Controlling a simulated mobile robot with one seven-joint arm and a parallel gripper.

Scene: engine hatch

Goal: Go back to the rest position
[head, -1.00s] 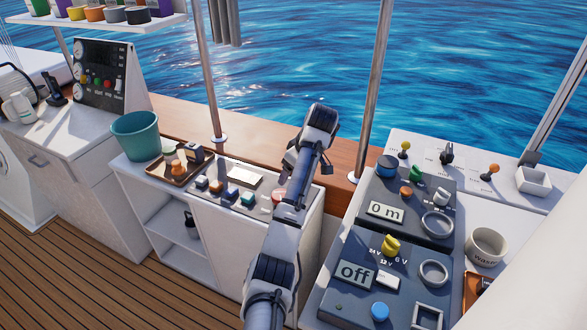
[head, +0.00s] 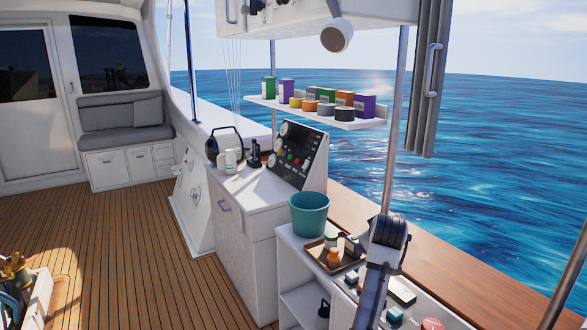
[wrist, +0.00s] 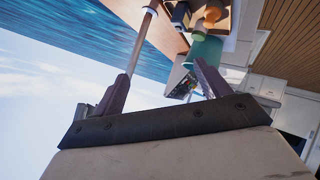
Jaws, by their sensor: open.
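My arm rises at the lower right of the head view, over the low white counter, and ends in a dark rounded part; its fingers do not show clearly there. In the wrist view my gripper (wrist: 160,68) has its two dark fingers spread apart. Nothing is held between them; a pole, water and sky show past them. A teal bucket (head: 309,213) stands on the counter left of my arm, and it also shows beyond the right finger in the wrist view (wrist: 208,50), apart from it.
A brown tray (head: 317,267) with small items sits beside the bucket. Buttons (head: 394,315) line the counter near my arm. A metal pole (head: 391,150) stands behind it. A shelf of cans (head: 345,122) hangs above. The wooden deck (head: 130,240) at left is largely clear.

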